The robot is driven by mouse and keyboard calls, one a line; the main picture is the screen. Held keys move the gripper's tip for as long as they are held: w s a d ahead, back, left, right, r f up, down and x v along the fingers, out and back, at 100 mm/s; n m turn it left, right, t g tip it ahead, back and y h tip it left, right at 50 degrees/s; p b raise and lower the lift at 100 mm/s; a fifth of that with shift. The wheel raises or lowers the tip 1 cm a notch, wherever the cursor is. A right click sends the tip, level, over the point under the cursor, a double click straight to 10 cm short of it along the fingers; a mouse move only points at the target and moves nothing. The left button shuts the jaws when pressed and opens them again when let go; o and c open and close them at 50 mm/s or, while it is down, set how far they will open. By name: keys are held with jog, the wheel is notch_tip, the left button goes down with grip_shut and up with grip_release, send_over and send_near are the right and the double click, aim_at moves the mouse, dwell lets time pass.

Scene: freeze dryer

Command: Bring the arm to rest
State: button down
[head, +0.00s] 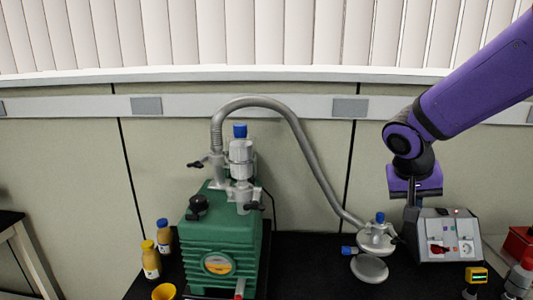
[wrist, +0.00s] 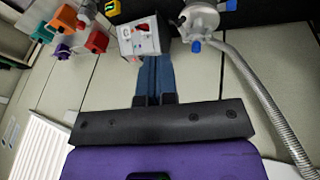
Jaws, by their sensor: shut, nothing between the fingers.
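My purple arm (head: 465,85) reaches in from the upper right in the head view. My gripper (head: 412,201) hangs fingers down just behind and above the grey switch box (head: 434,226). It is shut and holds nothing. In the wrist view my gripper (wrist: 156,62) points toward the switch box (wrist: 126,42), which has a red switch and a socket. From these views I cannot tell whether the fingertips touch the box.
A green pump (head: 215,240) stands on the black bench (head: 320,240). A grey hose (head: 313,155) arches from it to a metal fitting (head: 377,237) left of the box. Small bottles (head: 150,262) stand far left. Coloured items (wrist: 95,40) crowd beside the box.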

jog(key=s+r+n+t+y, duration=0.1)
jog(key=s+r, duration=0.3)
jog(key=s, duration=0.5)
jog(key=s+r+n+t+y, duration=0.1)
jog(key=s+r+n+y, duration=0.1)
jog(key=s+r, duration=0.3)
jog(key=s+y, duration=0.1)
jog(key=s, duration=0.3)
jog(key=shift+s+a+r+n+t, duration=0.2)
jog(key=shift+s+a+n+t, duration=0.1)
jog(key=shift+n+t, duration=0.1)
jog(key=c, duration=1.8)
grip_release()
